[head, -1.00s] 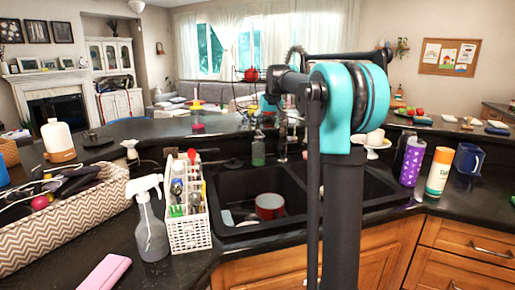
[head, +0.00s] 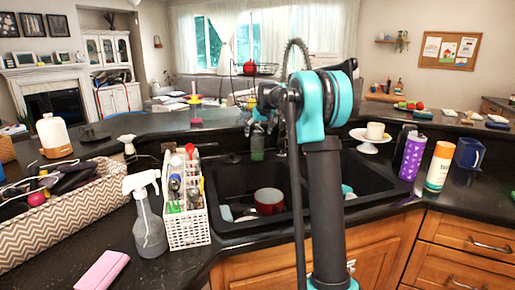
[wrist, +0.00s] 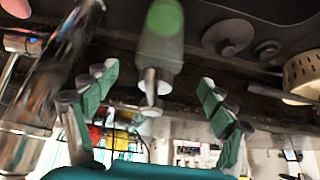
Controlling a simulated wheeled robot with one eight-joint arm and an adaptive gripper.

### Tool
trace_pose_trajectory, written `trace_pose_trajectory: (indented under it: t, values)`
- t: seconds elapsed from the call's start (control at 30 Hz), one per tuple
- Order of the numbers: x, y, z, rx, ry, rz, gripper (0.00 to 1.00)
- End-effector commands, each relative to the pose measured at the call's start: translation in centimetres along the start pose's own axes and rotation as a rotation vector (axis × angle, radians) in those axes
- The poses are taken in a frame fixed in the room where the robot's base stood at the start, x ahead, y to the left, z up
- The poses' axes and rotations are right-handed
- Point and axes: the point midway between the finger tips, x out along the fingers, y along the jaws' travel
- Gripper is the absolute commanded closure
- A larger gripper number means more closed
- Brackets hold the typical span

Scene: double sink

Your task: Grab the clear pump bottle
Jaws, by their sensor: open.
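The clear pump bottle (head: 257,147), with green in its lower part, stands on the ledge behind the double sink (head: 232,180), beside the faucet (head: 281,140). In the wrist view the pump bottle (wrist: 160,45) appears inverted, its green base at the top and its pale pump pointing down. My gripper (wrist: 157,95) is open, with one green-padded finger on each side of the picture and the pump between and beyond them. The fingers hold nothing, and I cannot tell the exact gap to the bottle. In the head view my arm hides part of the sink.
The chrome faucet (wrist: 30,95) is close at the left in the wrist view. A red pot (head: 269,201) lies in the sink. A spray bottle (head: 148,220) and a white utensil caddy (head: 187,222) stand left of it. A purple bottle (head: 412,158) stands right.

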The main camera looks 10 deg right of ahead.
Motion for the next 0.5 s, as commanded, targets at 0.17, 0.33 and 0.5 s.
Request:
trace_pose_trajectory:
  t: [0.17,0.33,0.5]
  values:
    - [1.3,0.1,0.1,0.000,0.000,0.000,0.17]
    - [3.8,0.2,0.2,0.000,0.000,0.000,0.17]
    - [5.2,0.3,0.2,0.000,0.000,0.001,0.17]
